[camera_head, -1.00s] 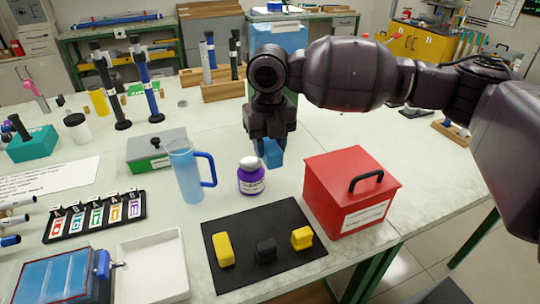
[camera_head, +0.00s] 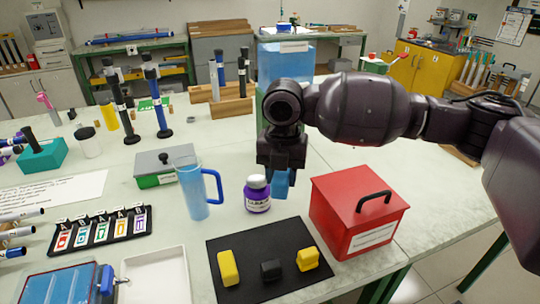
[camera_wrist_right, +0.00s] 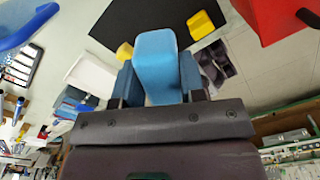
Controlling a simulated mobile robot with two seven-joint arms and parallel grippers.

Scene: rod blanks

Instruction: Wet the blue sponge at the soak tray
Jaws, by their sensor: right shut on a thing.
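My right gripper (camera_head: 282,170) is shut on the blue sponge (camera_head: 281,184), which hangs below its fingers, just right of and behind the purple jar (camera_head: 257,194). In the right wrist view the sponge (camera_wrist_right: 157,55) is a light blue block between the two fingers. A shallow white tray (camera_head: 183,289), which looks empty, lies at the front left; I cannot tell for sure that it is the soak tray. A blue-topped container (camera_head: 55,283) with a blue fitting stands beside it. My left gripper is not in view.
A black mat (camera_head: 244,290) holds two yellow blocks and one dark block. A red box (camera_head: 357,215) with a black handle stands right of the sponge. A blue-handled jug (camera_head: 192,190) and a grey-lidded box (camera_head: 160,165) stand left. Clear table lies behind the jar.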

